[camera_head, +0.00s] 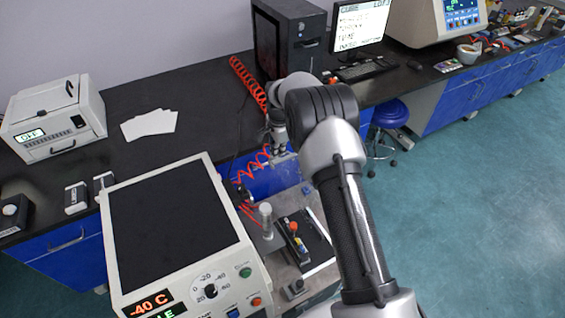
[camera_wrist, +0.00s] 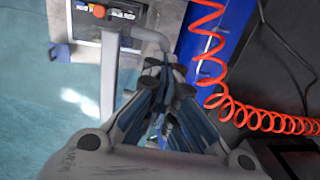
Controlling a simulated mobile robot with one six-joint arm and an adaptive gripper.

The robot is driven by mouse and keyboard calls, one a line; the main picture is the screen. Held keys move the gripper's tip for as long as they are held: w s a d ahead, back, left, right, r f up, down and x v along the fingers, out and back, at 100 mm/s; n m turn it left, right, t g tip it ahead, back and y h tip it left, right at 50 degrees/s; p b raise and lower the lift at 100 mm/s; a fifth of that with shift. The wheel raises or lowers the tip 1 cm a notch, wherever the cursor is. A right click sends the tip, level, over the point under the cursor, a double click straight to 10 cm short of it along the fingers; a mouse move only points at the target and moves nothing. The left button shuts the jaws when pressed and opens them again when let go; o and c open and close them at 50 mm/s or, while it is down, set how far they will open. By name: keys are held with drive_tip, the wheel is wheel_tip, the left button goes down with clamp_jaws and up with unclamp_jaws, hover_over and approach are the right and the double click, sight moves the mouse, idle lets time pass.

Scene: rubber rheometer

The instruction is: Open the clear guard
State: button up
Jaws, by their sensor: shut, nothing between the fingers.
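No clear guard panel can be made out with certainty in either view. A bench device (camera_head: 297,238) with a grey post and red and yellow controls stands below and to the right of my gripper (camera_head: 283,158) in the head view. In the wrist view, a grey bent bar (camera_wrist: 108,75) runs down from near the device's red button (camera_wrist: 99,11). My gripper also shows in the wrist view (camera_wrist: 165,75), its fingers together and empty. The fingertips are close to the bar's upper bend in the picture; contact cannot be told.
A red coiled hose (camera_wrist: 215,75) hangs right of the fingers in the wrist view. A cream machine (camera_head: 175,225) with a -40 C display stands left of the device. A black box (camera_head: 288,40) and monitor (camera_head: 360,22) stand on the back bench. A blue stool (camera_head: 390,113) is to the right.

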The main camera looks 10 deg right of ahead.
sight(280, 160)
drive_tip(key=o, duration=0.4)
drive_tip(key=shift+s+d+f+g, duration=0.15)
drive_tip(key=shift+s+f, duration=0.45)
drive_tip(key=shift+s, duration=0.05)
drive_tip(key=shift+s+d+f+g, duration=0.1)
drive_tip(key=shift+s+f+g, duration=0.05)
drive_tip(key=shift+s+f, duration=0.45)
drive_tip(key=o, duration=0.3)
drive_tip(key=shift+w+f, duration=0.2)
drive_tip(key=shift+w, duration=0.1)
